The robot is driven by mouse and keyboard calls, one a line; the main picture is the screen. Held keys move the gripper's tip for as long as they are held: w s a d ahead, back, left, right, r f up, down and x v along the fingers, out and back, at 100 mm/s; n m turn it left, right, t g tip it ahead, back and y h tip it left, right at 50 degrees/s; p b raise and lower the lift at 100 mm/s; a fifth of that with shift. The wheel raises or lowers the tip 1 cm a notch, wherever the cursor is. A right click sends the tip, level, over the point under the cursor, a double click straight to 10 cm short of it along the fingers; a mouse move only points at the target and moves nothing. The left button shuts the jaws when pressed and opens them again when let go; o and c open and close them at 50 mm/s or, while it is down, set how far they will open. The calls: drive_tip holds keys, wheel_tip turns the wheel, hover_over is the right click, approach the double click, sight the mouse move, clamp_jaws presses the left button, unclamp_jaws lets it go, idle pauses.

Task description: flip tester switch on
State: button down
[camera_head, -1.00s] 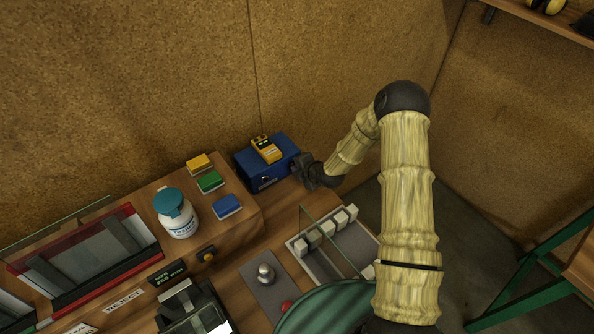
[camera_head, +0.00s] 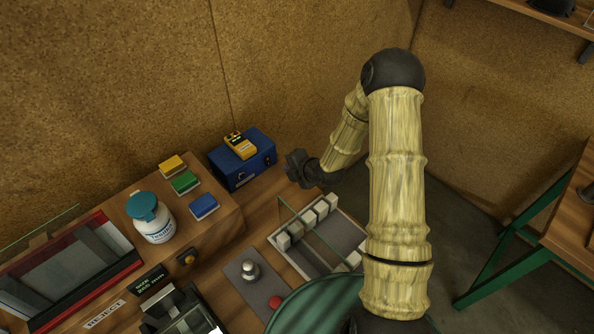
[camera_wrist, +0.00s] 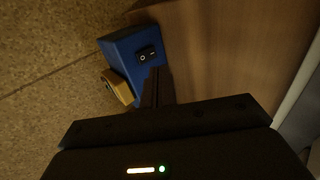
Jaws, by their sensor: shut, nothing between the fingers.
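The tester is a blue box (camera_head: 243,160) at the back of the bench against the wall. A yellow handheld meter (camera_head: 240,145) lies on its top. In the wrist view the blue box (camera_wrist: 125,50) carries a black rocker switch (camera_wrist: 147,53) with a white circle and a white bar on it. My gripper (camera_head: 292,166) is to the right of the blue box in the head view, with a gap between them. In the wrist view the fingers (camera_wrist: 157,80) are shut and empty, just below the switch; I cannot tell whether they touch the box.
A white bottle with a teal cap (camera_head: 151,218) and yellow, green and blue blocks (camera_head: 185,183) stand on the raised shelf left of the tester. A tray with white blocks and a glass pane (camera_head: 318,237) lies in front of my gripper.

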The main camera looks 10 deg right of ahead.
drive_tip(key=v, duration=0.2)
drive_tip(key=b+v, duration=0.1)
drive_tip(key=v, duration=0.2)
drive_tip(key=shift+s+a+r, duration=0.2)
drive_tip(key=shift+s+r, duration=0.1)
drive_tip(key=shift+r, duration=0.05)
drive_tip(key=shift+w, duration=0.15)
